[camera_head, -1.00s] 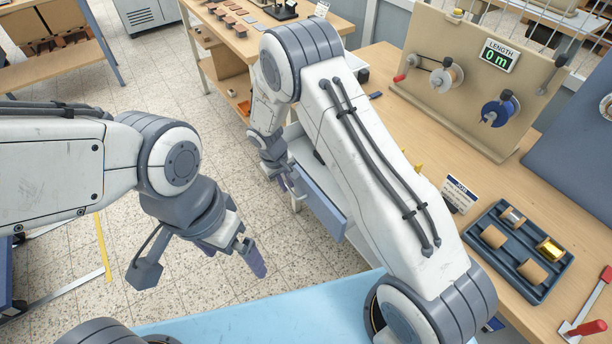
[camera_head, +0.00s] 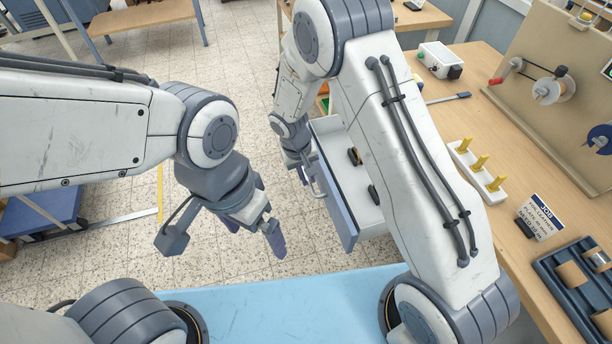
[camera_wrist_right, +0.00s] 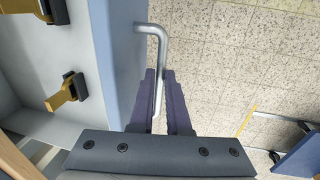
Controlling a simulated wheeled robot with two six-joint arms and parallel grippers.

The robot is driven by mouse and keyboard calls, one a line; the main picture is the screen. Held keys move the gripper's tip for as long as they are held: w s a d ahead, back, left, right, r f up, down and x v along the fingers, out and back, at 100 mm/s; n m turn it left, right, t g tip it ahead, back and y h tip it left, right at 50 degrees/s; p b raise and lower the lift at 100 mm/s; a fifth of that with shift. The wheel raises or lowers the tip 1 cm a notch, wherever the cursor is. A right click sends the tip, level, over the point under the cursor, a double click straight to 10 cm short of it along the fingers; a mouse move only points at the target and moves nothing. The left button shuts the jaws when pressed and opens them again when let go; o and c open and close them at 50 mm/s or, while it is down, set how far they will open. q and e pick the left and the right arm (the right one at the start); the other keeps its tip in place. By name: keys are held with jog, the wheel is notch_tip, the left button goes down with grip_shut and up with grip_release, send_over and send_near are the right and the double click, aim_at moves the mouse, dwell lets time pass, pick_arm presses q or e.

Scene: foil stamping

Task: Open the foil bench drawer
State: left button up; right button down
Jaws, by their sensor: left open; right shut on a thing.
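The foil bench drawer (camera_head: 345,238) stands pulled out from the bench, with its blue front facing the open floor. Its metal bar handle shows in the right wrist view (camera_wrist_right: 157,38). My right gripper (camera_wrist_right: 160,100) is shut on this handle, its two purple fingers on either side of the bar. In the head view my right arm hides part of the drawer. Inside the drawer lie black and tan tools (camera_wrist_right: 66,92). My left gripper (camera_head: 262,228) is open and empty above the floor, left of the drawer.
The wooden bench top (camera_head: 480,120) holds a pegged white block (camera_head: 478,170), a job card (camera_head: 540,218), a dark tray (camera_head: 570,285) and a spool panel (camera_head: 550,60). A light blue surface (camera_head: 280,310) lies in front.

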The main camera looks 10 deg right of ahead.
jog(key=c, duration=1.2)
grip_release()
jog(key=shift+o, duration=0.2)
notch_tip(320, 180, up, 10)
jog(key=a, duration=0.2)
jog(key=shift+s+r+b, duration=0.2)
jog(key=shift+b, duration=0.25)
jog(key=shift+d, duration=0.1)
